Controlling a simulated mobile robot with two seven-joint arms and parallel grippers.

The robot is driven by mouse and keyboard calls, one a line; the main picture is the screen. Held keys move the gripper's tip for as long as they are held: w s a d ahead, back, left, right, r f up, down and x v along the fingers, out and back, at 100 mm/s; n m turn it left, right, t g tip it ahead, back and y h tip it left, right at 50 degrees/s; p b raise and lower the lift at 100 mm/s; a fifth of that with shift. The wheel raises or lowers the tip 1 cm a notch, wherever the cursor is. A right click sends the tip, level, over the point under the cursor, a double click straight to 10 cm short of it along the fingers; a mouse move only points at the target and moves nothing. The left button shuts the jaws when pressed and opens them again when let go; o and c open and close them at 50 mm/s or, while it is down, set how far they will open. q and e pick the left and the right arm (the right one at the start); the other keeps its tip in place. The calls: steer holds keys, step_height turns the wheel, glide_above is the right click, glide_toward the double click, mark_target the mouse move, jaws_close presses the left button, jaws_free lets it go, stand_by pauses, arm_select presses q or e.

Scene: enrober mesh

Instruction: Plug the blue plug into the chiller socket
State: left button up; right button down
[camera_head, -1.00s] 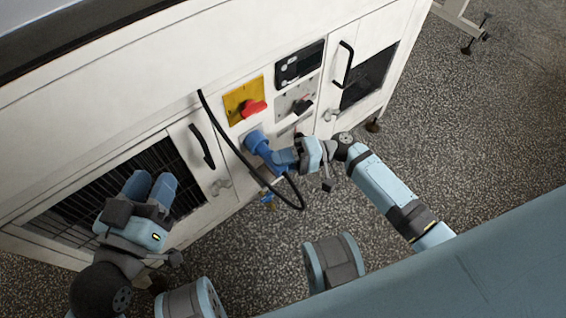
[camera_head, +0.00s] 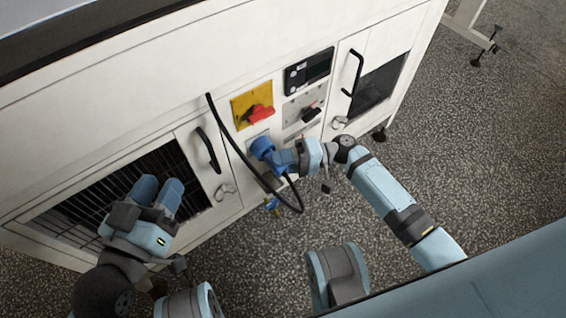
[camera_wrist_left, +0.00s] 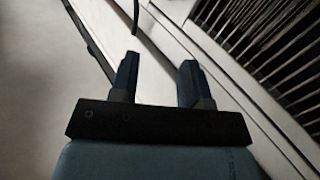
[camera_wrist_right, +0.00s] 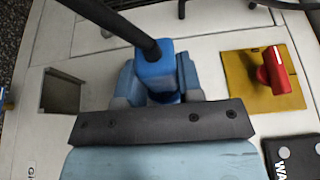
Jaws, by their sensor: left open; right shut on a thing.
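The blue plug (camera_head: 262,147) is at the front panel of the white cabinet, just below the yellow plate. Its black cable bends round from its back; the plug also shows in the right wrist view (camera_wrist_right: 154,72). My right gripper (camera_head: 290,160) is shut on the plug, with a finger on each side in the right wrist view (camera_wrist_right: 157,85). The plug's front end and the chiller socket are hidden or too small to read, so I cannot tell how deep it sits. My left gripper (camera_head: 159,188) is open and empty before the dark grille; its fingers show in the left wrist view (camera_wrist_left: 157,75).
A red switch (camera_head: 261,115) on a yellow plate (camera_head: 240,103) sits above the plug. A black display (camera_head: 309,71) and black knob (camera_head: 311,114) are to the right. Door handles (camera_head: 208,150) stick out. Speckled floor (camera_head: 470,150) is free at right.

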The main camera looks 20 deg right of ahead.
steer(key=shift+s+d+p, duration=0.35)
steer(key=shift+s, duration=0.55)
steer(key=shift+s+d+p, duration=0.3)
steer(key=shift+s+p, duration=0.05)
steer(key=shift+s, duration=0.55)
steer(key=shift+w+a+b, duration=0.35)
steer(key=shift+w, duration=0.55)
steer(key=shift+w+a+b, duration=0.3)
steer(key=shift+w+a, duration=0.05)
steer(key=shift+w, duration=0.55)
stand_by(0.7)
steer(key=c, duration=0.7)
jaws_free()
